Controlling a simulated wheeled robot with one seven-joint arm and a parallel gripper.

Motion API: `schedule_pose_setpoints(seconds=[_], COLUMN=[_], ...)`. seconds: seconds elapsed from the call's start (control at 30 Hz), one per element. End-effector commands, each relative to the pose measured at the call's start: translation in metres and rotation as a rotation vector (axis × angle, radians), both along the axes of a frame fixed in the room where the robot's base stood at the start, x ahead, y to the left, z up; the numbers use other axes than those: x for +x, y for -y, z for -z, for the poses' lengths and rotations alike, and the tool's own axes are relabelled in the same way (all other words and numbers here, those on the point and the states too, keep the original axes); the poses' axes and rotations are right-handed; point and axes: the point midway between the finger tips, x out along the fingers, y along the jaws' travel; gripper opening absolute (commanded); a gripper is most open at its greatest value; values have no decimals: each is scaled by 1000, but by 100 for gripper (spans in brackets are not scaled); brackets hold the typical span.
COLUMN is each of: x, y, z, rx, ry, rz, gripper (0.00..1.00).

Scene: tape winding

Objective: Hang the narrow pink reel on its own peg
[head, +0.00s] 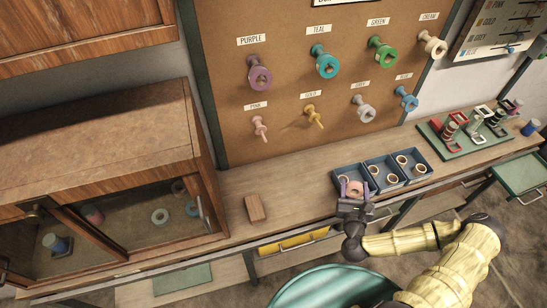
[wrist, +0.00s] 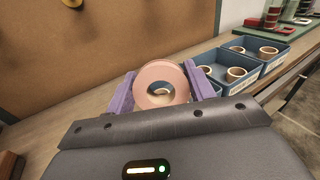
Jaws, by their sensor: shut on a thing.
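The pink reel (head: 355,189) is held between the purple fingers of my gripper (head: 354,187), above the front edge of the bench by the blue trays. In the wrist view the pink reel (wrist: 146,73) faces me with its hole open, and the fingers of my gripper (wrist: 160,88) close on its two sides. The pink peg (head: 260,128) stands bare on the brown board under the PINK label, up and left of my gripper.
Blue trays (wrist: 224,57) with several small rings stand right beside the held reel. A wooden block (head: 255,208) lies on the bench to the left. The gold peg (head: 314,115) beside the pink one is bare; other pegs hold reels. A cabinet (head: 95,140) stands left.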

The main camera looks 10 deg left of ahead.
Motion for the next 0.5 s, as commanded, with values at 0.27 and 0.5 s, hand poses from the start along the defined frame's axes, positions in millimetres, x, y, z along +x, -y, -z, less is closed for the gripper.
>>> schedule_pose_setpoints(seconds=[0.27,0.5], x=[17,2], y=[-88,-177], z=[-47,-94], rx=[-157,-296], ry=[21,70], rz=[-220,-407], gripper=[32,32])
